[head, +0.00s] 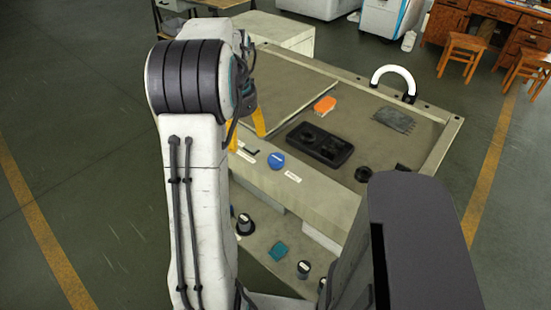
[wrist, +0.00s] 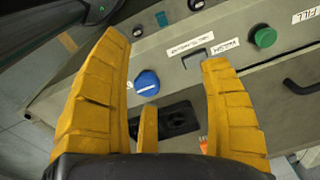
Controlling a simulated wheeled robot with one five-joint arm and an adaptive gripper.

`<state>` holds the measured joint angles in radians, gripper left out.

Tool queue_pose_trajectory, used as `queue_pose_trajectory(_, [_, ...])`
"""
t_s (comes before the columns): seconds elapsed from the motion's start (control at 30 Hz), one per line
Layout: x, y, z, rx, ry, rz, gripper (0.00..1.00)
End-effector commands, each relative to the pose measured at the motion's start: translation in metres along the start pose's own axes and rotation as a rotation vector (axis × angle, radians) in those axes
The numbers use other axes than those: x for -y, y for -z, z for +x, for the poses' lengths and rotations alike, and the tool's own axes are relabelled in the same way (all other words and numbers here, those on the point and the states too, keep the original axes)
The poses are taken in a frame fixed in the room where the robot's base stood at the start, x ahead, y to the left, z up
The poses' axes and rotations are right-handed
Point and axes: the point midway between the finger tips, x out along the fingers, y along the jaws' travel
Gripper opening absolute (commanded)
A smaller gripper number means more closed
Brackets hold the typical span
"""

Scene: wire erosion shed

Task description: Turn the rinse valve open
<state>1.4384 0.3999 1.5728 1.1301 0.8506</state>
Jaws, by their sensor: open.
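A round blue knob (head: 275,160) with a white mark sits on the sloping front panel of the machine. In the wrist view the blue knob (wrist: 147,83) lies between my yellow fingers, closer to the left one, and appears beyond them. I cannot read which control is labelled as the rinse valve. A small black handle (wrist: 197,53) and a green knob (wrist: 264,38) are on the same panel. My gripper (head: 246,128) is open and empty, up and left of the blue knob in the head view; it also shows in the wrist view (wrist: 167,50). My arm hides part of the panel.
A black tray (head: 320,146) and an orange object (head: 325,104) lie on the machine top. A white curved tube (head: 393,72) stands at its back right. Black knobs (head: 304,268) and a teal piece (head: 279,250) sit lower at the front. Open floor lies left.

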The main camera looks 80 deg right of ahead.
Motion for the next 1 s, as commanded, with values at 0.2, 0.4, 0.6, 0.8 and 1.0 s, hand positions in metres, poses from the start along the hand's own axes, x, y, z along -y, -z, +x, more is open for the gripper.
queue_pose_trajectory(0.2, [-0.032,0.06,0.022,0.016,-0.025,0.232,0.71])
queue_pose_trajectory(0.4, [-0.044,0.077,0.037,0.023,-0.035,0.307,0.71])
queue_pose_trajectory(0.6, [-0.046,0.078,0.061,0.024,-0.036,0.314,0.71])
queue_pose_trajectory(0.8, [-0.047,0.077,0.084,0.023,-0.035,0.312,0.71])
queue_pose_trajectory(1.0, [-0.047,0.077,0.099,0.021,-0.034,0.311,0.71])
